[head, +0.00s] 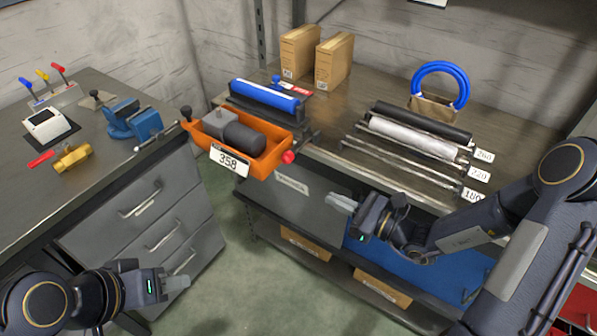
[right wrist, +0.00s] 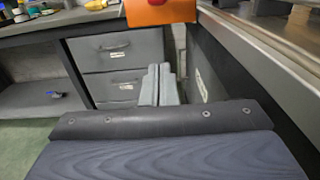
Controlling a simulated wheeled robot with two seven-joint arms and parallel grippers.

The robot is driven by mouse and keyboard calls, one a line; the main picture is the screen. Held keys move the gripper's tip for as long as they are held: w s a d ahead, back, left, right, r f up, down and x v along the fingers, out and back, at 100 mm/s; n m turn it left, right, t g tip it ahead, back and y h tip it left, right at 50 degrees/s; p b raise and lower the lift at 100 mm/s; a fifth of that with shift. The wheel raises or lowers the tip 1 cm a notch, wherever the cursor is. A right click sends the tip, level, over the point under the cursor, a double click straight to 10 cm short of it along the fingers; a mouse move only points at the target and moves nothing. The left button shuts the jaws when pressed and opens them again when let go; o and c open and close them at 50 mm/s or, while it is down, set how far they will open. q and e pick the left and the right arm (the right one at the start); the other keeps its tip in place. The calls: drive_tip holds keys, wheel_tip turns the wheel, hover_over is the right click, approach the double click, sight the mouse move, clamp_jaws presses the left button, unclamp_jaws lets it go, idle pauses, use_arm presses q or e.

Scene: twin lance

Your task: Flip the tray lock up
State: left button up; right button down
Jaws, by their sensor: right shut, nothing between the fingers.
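An orange tray (head: 262,171) marked 358 holds a dark grey cylindrical part (head: 243,139). It sits at the left edge of the right bench and overhangs the gap between benches. A red knob (head: 288,157) is at its near right corner and a black knob (head: 186,112) at its far left; I cannot tell which is the lock. My right gripper (head: 342,203) is shut and empty, below and right of the tray. In the right wrist view its fingers (right wrist: 160,85) are together, with the tray's orange underside (right wrist: 150,12) above. My left gripper (head: 178,282) looks shut and empty at lower left.
The right bench (head: 330,108) carries a blue roller (head: 264,95), several rods and rolls, two cardboard boxes (head: 334,58) and a blue ring (head: 440,70). The left bench (head: 100,175) holds a blue vise (head: 135,122) and a brass part (head: 72,158). Open floor lies between the benches.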

sight(298, 145)
drive_tip(key=shift+a, duration=0.1)
drive_tip(key=w+a+r+p, duration=0.1)
drive_tip(key=w+a+r, duration=0.2)
drive_tip(key=w+a, duration=0.3)
drive_tip(key=a, duration=0.2)
drive_tip(key=shift+w+a+r+p, duration=0.2)
drive_tip(key=shift+a+r+p, duration=0.15)
drive_tip(key=shift+a+r, duration=0.05)
drive_tip(key=shift+r, duration=0.1)
